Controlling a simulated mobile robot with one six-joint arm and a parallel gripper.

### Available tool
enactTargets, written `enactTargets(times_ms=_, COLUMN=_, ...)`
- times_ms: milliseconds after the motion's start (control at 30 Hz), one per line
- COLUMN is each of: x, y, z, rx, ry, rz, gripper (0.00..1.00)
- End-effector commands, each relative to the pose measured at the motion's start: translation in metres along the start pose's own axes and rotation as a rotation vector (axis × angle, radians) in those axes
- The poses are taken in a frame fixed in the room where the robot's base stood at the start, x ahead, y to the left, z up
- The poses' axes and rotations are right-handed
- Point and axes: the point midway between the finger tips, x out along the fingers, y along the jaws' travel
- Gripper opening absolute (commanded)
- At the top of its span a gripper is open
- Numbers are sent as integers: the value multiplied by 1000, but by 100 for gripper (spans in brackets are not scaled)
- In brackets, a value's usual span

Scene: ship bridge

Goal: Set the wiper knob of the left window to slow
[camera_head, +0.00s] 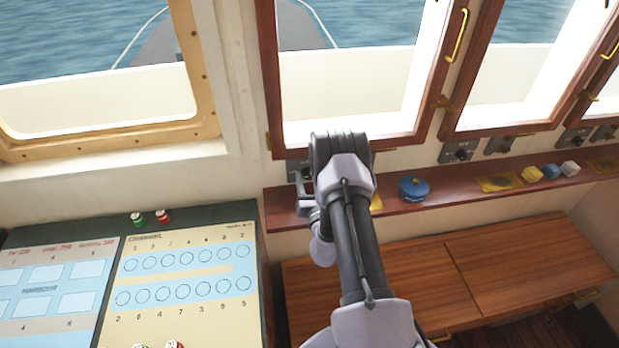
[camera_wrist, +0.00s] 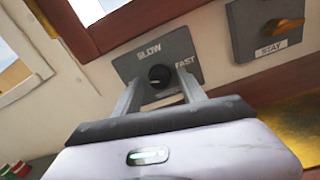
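The wiper knob (camera_wrist: 159,76) is a small round black knob on a grey plate (camera_wrist: 180,50) below the window frame. The plate reads SLOW at upper left and FAST at right; its lower part is hidden by my gripper. My gripper (camera_wrist: 161,84) is open, with one finger on each side of the knob; I cannot tell whether they touch it. The knob's pointing direction is not clear. In the head view my gripper (camera_head: 304,188) is at the wall under the brown-framed window (camera_head: 270,80), and my arm hides most of that spot.
A second plate with an orange lever (camera_wrist: 283,27) marked STAY is to the right. A wooden shelf (camera_head: 450,195) below holds a blue round object (camera_head: 413,188) and small yellow, blue and white cubes (camera_head: 551,171). A control console (camera_head: 185,270) stands at left.

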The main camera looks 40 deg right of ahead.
Motion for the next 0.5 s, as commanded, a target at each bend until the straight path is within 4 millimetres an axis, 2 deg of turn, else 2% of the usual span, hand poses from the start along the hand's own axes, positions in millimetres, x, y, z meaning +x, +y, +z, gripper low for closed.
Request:
enactTargets(times_ms=33, x=0, y=0, z=0, rx=0, ry=0, rz=0, gripper=47)
enactTargets(times_ms=267, x=0, y=0, z=0, rx=0, ry=0, rz=1, gripper=1)
enactTargets(times_ms=500, x=0, y=0, z=0, rx=8, ry=0, rz=1, gripper=0)
